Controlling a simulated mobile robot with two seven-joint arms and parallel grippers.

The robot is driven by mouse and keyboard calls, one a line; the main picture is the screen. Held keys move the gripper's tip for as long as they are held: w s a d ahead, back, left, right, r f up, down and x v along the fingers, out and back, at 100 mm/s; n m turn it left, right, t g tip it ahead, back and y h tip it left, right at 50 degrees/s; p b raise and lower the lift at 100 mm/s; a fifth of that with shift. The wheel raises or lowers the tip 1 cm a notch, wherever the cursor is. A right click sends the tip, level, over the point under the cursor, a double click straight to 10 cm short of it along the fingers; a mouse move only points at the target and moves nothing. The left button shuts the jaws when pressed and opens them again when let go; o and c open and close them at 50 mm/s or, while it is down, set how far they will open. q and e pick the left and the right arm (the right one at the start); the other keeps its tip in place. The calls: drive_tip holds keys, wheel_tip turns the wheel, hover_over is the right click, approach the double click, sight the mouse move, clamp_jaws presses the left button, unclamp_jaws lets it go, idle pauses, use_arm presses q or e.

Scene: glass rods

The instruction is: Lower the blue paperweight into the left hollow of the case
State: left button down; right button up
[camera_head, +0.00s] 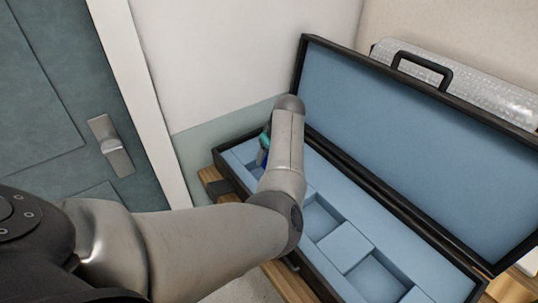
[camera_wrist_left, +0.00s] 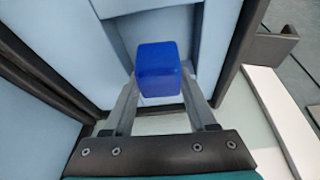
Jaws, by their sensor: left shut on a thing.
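The blue paperweight (camera_wrist_left: 158,68) is a rounded glossy block. My left gripper (camera_wrist_left: 158,88) is shut on it, with one finger on each side. A small dark blue patch of the paperweight (camera_head: 262,157) shows beside my left wrist in the head view; my wrist hides most of the gripper. The black case (camera_head: 238,185) lies open with a light blue lining. The paperweight is over the left end of the case. In the wrist view a recess in the lining shows behind it. I cannot tell how far above the lining it is. My right gripper is in neither view.
Two empty square hollows, a middle one (camera_head: 320,216) and a right one (camera_head: 372,279), show in the case. The raised lid (camera_head: 420,150) stands behind. A wooden surface (camera_head: 288,284) bears the case. A teal door (camera_head: 60,75) is at the left.

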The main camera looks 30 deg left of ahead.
use_arm(q)
drive_tip(key=shift+f+b, duration=1.7)
drive_tip(key=shift+f, duration=0.75)
idle(1.1)
drive_tip(key=shift+c, duration=0.6)
unclamp_jaws()
drive_tip(key=p+v, duration=1.5)
drive_tip(key=p, duration=0.3)
